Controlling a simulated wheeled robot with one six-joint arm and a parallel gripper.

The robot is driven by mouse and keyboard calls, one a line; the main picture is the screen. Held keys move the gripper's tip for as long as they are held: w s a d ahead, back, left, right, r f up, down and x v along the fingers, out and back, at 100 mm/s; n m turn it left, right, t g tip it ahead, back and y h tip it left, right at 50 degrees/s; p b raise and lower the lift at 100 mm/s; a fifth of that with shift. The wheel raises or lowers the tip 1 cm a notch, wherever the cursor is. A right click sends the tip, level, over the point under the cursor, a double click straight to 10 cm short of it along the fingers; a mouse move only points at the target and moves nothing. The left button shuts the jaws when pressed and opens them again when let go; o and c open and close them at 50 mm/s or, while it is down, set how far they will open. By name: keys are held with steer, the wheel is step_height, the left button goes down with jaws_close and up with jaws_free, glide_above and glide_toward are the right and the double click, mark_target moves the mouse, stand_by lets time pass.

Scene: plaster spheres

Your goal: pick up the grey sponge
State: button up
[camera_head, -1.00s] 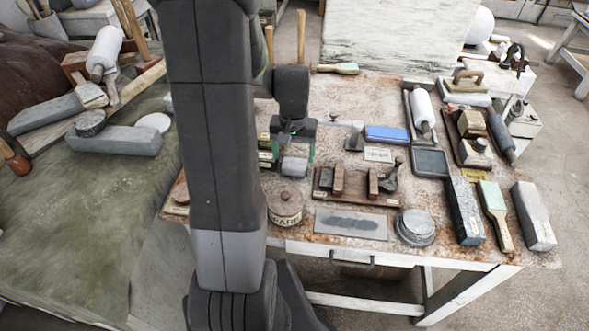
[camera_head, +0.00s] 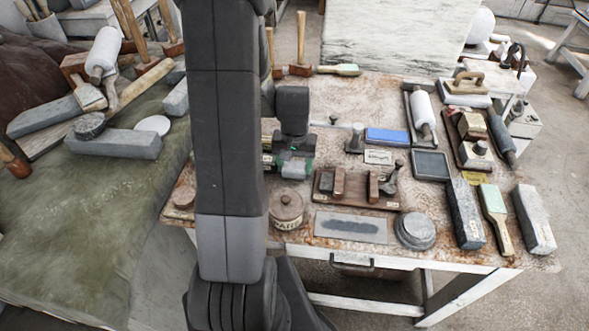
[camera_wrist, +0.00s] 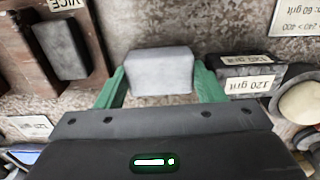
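The grey sponge (camera_wrist: 160,68) is a light grey block with rounded edges, lying on the worn tabletop in the wrist view. My gripper (camera_wrist: 161,84) is open, with one green finger at the sponge's left side and one at its right. I cannot tell whether either finger touches it. In the head view my gripper (camera_head: 293,167) is low over the table, just right of my arm, and hides the sponge there.
A dark block labelled 120 grit (camera_wrist: 250,75) lies close to the right finger. A wooden vice (camera_head: 355,190) stands right of my gripper, and a lidded round pot (camera_head: 286,211) stands in front. A blue block (camera_head: 387,135) lies farther right.

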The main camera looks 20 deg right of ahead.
mark_target(295, 166)
step_height(295, 166, up, 10)
steer(key=shift+b, duration=0.3)
stand_by(0.4)
steer(key=o, duration=0.4)
steer(key=c, duration=0.3)
steer(key=shift+c, duration=0.2)
